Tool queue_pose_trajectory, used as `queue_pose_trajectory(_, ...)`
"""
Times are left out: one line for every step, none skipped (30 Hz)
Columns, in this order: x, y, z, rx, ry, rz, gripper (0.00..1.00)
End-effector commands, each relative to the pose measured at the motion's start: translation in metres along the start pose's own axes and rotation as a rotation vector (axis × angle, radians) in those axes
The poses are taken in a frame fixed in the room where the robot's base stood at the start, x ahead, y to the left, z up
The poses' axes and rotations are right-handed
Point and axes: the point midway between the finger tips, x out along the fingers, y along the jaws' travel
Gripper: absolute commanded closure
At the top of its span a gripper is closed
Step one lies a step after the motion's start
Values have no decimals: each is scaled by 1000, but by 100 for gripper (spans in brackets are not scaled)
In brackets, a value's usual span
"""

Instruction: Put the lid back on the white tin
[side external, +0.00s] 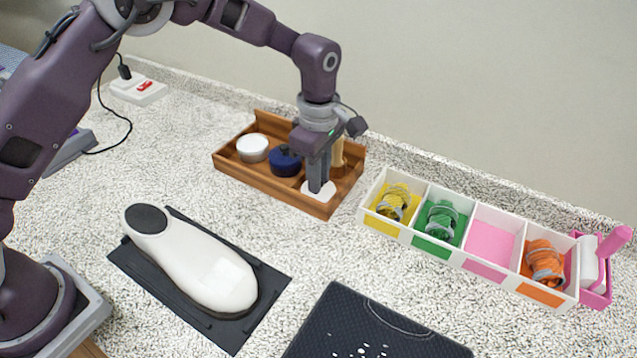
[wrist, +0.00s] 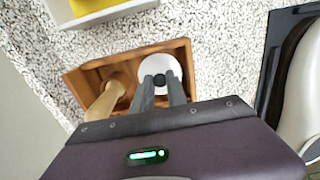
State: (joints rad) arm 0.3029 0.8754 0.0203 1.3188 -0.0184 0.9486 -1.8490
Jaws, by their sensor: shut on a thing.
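A white, round lid (side external: 319,195) is at the right end of the wooden tray (side external: 329,209). It also shows in the wrist view (wrist: 152,65) as a white disc with a dark knob (wrist: 159,81). My gripper (side external: 318,186) points straight down over the lid, with its fingers (wrist: 161,88) shut on the knob. I cannot tell whether the lid touches the tray floor. The white tin (side external: 252,150) stands at the tray's left end, apart from my gripper. Its inside cannot be made out from here.
A dark blue tin (side external: 285,162) stands between the white tin and my gripper. A tan wooden piece (wrist: 108,99) stands close beside my fingers. A divided box (side external: 450,262) with coloured bottoms is to the right. A white shoe-shaped object (side external: 200,265) lies in front.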

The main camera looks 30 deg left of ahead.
Motion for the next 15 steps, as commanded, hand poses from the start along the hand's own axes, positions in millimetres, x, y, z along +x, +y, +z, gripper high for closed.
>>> queue_pose_trajectory(-11, 1, 0, 0, -1, 5, 100)
queue_pose_trajectory(-18, 1, 1, 0, -2, 5, 100)
queue_pose_trajectory(-30, 1, 1, 0, -3, 7, 100)
queue_pose_trajectory(-38, 1, 1, 0, -2, 7, 100)
queue_pose_trajectory(-46, 1, 1, 0, -1, 6, 100)
queue_pose_trajectory(-56, 1, 1, 0, -2, 7, 100)
queue_pose_trajectory(-63, 1, 1, 0, -2, 5, 100)
queue_pose_trajectory(-69, 1, 1, 1, -3, 6, 100)
queue_pose_trajectory(-76, 1, 0, 0, -2, 5, 100)
queue_pose_trajectory(-81, 1, 0, -1, -2, 4, 100)
queue_pose_trajectory(-85, 2, -2, -5, -1, 4, 100)
queue_pose_trajectory(-89, 3, -6, -17, -1, 3, 100)
queue_pose_trajectory(-91, 4, -11, -31, 0, 1, 100)
queue_pose_trajectory(-92, 6, -18, -50, 0, 1, 100)
queue_pose_trajectory(-93, 10, -30, -84, 0, 1, 100)
